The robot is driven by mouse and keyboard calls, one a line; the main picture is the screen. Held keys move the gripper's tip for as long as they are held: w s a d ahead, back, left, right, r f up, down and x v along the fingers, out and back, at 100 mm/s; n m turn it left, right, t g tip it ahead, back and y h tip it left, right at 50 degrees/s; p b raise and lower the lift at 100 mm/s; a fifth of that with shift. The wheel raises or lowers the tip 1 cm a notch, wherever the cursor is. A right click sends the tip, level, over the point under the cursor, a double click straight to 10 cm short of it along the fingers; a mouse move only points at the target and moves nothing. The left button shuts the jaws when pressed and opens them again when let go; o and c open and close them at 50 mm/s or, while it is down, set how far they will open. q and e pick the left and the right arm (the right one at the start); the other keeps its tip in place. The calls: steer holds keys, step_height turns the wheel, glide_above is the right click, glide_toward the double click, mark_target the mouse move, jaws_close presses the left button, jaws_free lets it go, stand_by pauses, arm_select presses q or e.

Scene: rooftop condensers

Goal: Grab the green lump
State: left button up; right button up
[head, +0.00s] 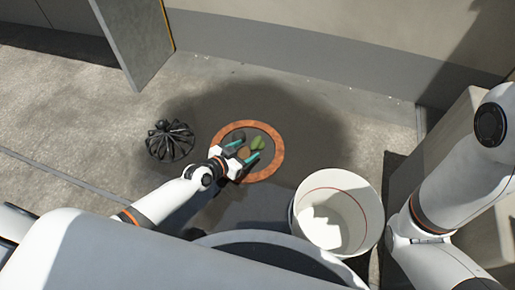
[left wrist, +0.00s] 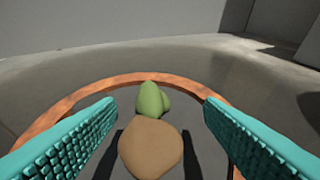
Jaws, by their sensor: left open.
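The green lump (head: 258,142) lies inside a copper-coloured ring on the floor. In the left wrist view the green lump (left wrist: 151,99) stands just beyond a tan lump (left wrist: 150,148), which partly hides its lower part. My left gripper (head: 245,152) is open, its two teal fingers spread over the near part of the ring. The tan lump is between the fingers and the green lump is ahead, around the fingertips' line. Nothing is gripped. My right arm is at the right, its gripper out of view.
The copper-coloured ring (head: 276,166) surrounds the lumps. A black ribbed dome (head: 170,141) sits left of it. A white bucket (head: 371,198) stands at the lower right. A grey panel (head: 135,40) and a wall are behind. The floor beyond the ring is clear.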

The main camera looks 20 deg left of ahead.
mark_target(256, 142)
arm_select(q)
steer(key=b+x, duration=0.2)
steer(key=x, duration=0.1)
steer(key=b+x, duration=0.2)
steer(key=shift+a+f, duration=0.15)
steer(key=shift+a, duration=0.2)
steer(key=shift+w+d, duration=0.1)
steer(key=shift+w, duration=0.2)
steer(key=shift+c, duration=0.2)
steer(key=c, duration=1)
